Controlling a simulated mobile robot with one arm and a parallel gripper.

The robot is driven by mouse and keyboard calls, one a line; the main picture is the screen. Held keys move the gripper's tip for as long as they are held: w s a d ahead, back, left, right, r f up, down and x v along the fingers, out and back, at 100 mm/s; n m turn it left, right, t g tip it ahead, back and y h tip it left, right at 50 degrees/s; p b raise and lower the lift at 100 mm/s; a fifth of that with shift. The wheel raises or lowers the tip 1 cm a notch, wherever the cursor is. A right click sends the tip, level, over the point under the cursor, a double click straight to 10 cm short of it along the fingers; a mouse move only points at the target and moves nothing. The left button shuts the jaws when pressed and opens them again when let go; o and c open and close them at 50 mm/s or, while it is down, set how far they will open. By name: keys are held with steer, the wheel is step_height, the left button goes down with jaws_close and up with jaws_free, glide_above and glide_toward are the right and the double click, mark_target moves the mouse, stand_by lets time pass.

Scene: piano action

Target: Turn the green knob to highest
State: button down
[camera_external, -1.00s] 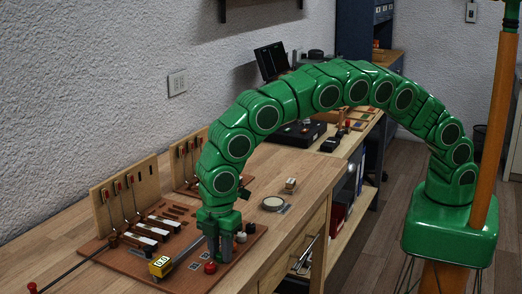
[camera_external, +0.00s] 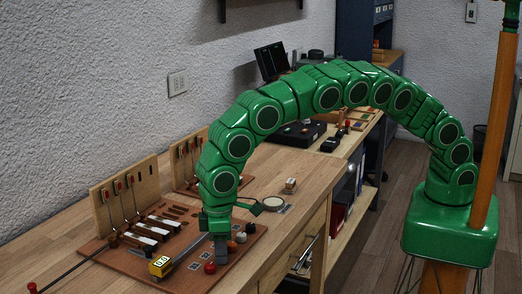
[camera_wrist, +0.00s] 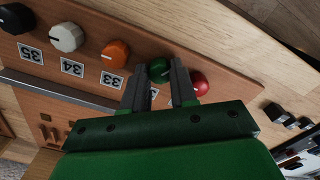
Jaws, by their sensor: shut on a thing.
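The green knob (camera_wrist: 159,69) sits in a row on the brown board, with a light pointer line on its top. My gripper (camera_wrist: 158,77) has its two grey fingers on either side of the knob and is shut on it. In the external view my gripper (camera_external: 221,248) points straight down at the board, and it hides the green knob there.
The red knob (camera_wrist: 197,82) is close beside one finger. The orange knob (camera_wrist: 115,53), white knob (camera_wrist: 67,37) and a dark knob (camera_wrist: 15,18) continue the row, with number labels beside them.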

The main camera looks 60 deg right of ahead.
steer(key=m, duration=0.4)
steer(key=shift+m, duration=2.9)
steer(key=shift+r, duration=0.1)
steer(key=c, duration=1.2)
jaws_free()
steer(key=shift+o, duration=0.2)
steer(key=shift+r, duration=0.1)
step_height(320, 180, up, 7)
steer(key=shift+r, duration=0.25)
